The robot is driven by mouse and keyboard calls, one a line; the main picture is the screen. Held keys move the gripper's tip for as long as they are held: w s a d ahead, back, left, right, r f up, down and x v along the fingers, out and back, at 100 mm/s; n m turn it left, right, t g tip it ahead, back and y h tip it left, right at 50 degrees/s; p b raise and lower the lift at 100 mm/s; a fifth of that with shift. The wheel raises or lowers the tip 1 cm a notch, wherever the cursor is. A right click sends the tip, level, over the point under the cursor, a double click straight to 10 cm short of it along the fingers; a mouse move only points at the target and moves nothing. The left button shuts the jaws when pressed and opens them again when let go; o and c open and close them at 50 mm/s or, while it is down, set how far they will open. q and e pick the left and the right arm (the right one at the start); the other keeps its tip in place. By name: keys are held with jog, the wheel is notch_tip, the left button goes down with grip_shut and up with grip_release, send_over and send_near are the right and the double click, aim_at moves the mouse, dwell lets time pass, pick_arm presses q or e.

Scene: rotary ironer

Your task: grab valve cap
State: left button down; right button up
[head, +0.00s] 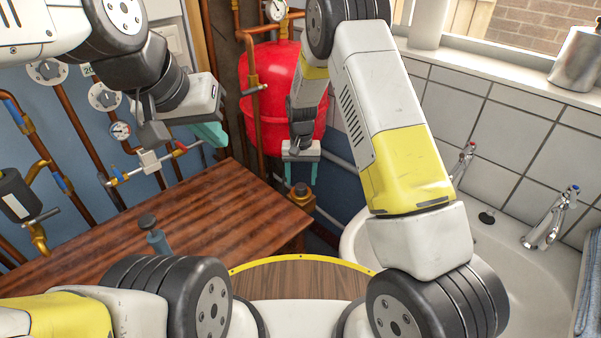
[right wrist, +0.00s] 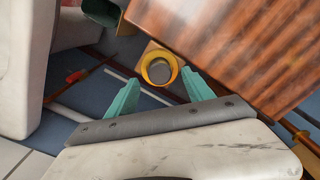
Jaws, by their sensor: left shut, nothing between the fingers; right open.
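A round brass cap-like fitting (head: 301,194), which looks like the valve cap, is low beside the wooden table's right edge. In the right wrist view it shows as a yellow ring with a grey centre (right wrist: 159,69) on a square brown base. My right gripper (head: 301,180) is open, its teal fingers pointing down just above the fitting. In the right wrist view the fingertips (right wrist: 162,82) lie to either side of the ring; I cannot tell whether they touch it. My left gripper (head: 214,134) is shut and empty above the table, near the pipes.
The wooden table (head: 220,215) is close to the fitting and bears a blue object with a black knob (head: 155,235). A red tank (head: 270,90) stands behind my right gripper. Copper pipes and gauges line the wall at left. A white sink (head: 515,270) is at right.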

aim_at(301, 185)
notch_tip(301, 185, down, 3)
jog(key=shift+f, duration=0.1)
grip_shut()
dwell(0.3)
